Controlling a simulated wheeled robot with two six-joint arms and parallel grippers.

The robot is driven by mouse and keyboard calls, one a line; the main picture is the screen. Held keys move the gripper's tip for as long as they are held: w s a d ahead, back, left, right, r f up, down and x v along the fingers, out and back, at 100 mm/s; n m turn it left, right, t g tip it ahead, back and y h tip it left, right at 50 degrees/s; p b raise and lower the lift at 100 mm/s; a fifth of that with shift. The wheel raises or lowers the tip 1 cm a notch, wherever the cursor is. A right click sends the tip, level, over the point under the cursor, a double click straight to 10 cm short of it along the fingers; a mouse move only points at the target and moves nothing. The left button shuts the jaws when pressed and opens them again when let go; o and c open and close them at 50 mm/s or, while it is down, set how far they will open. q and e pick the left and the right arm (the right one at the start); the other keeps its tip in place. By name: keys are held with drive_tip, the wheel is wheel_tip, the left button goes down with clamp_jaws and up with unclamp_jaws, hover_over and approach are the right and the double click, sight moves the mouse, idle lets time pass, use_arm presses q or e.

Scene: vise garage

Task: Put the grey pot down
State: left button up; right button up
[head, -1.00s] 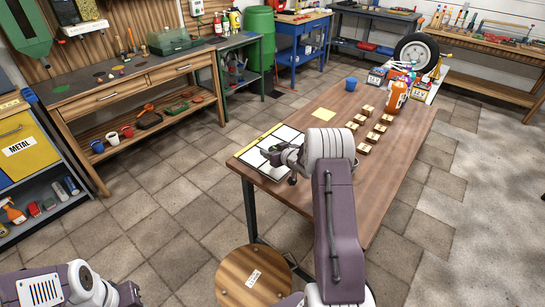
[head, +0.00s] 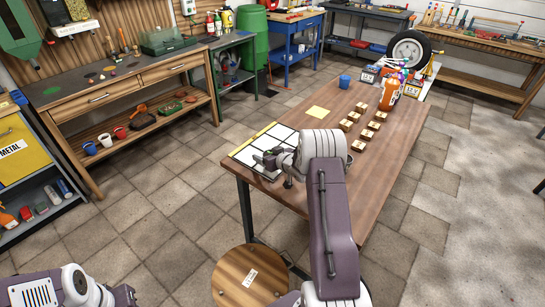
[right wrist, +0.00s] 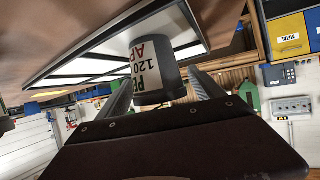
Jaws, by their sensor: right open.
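The grey pot (right wrist: 150,65), with a white label in black and red letters, shows in the right wrist view, where the picture is turned over. It appears to stand on the white gridded board (right wrist: 95,65). My right gripper (right wrist: 162,92) is open, with one finger on each side of the pot. In the head view my right gripper (head: 273,167) is low over the board (head: 246,155) at the table's near left corner; the pot between its fingers cannot be made out there. My left gripper (head: 126,295) is at the lower left edge, its fingers unclear.
The wooden table (head: 390,175) holds several small wooden blocks (head: 366,135), a yellow note (head: 318,112), a blue cup (head: 345,82) and an orange bottle (head: 389,94). A round stool (head: 232,285) stands by its near end. A workbench (head: 110,85) is at left, with open floor between.

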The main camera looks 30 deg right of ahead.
drive_tip(key=v, duration=1.1)
drive_tip(key=shift+s, duration=0.25)
drive_tip(key=shift+a, duration=0.1)
drive_tip(key=s+a+f+g, duration=0.1)
drive_tip(key=s+a+g, duration=0.4)
drive_tip(key=s+a, duration=0.4)
drive_tip(key=s+a+f+g, duration=0.1)
drive_tip(key=s+a+g, duration=0.5)
drive_tip(key=s+a, duration=0.4)
drive_tip(key=s, duration=0.5)
drive_tip(key=shift+s+a+f+g, duration=0.3)
drive_tip(key=shift+f, duration=0.05)
